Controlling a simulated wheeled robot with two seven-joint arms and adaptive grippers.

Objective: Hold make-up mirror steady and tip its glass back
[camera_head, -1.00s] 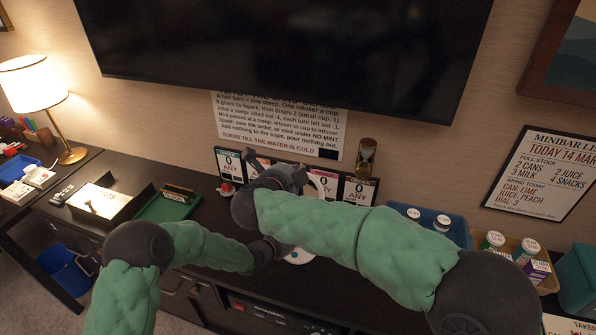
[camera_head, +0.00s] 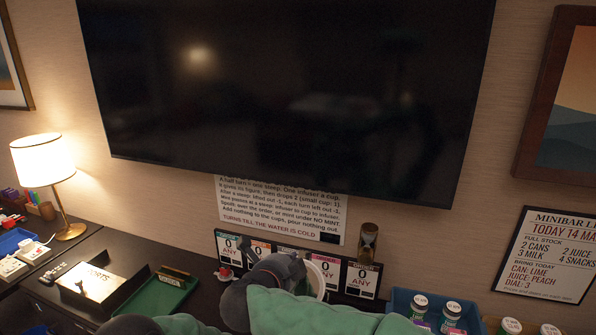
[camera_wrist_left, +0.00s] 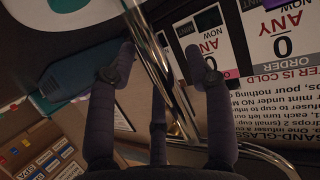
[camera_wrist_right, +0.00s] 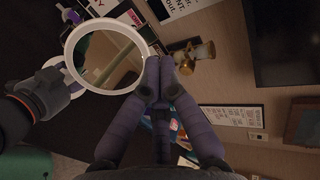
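The make-up mirror (camera_wrist_right: 70,48) has a round glass in a white rim and fills the left of the right wrist view. In the head view its rim (camera_head: 322,284) shows partly behind my right gripper (camera_head: 285,268). My right fingertips (camera_wrist_right: 160,72) are together at the rim's right edge; I cannot tell whether they touch it. My left gripper (camera_wrist_right: 62,78) is at the opposite side of the rim. In the left wrist view the left gripper's fingers (camera_wrist_left: 164,66) are apart, with shiny bars (camera_wrist_left: 153,62) between them. The mirror's base is hidden in the head view.
Order cards (camera_head: 362,278) stand along the wall behind the mirror, with an hourglass (camera_head: 367,243) above. A green tray (camera_head: 165,296) and a papers tray (camera_head: 98,284) lie to the left. A blue bin of bottles (camera_head: 402,300) is to the right.

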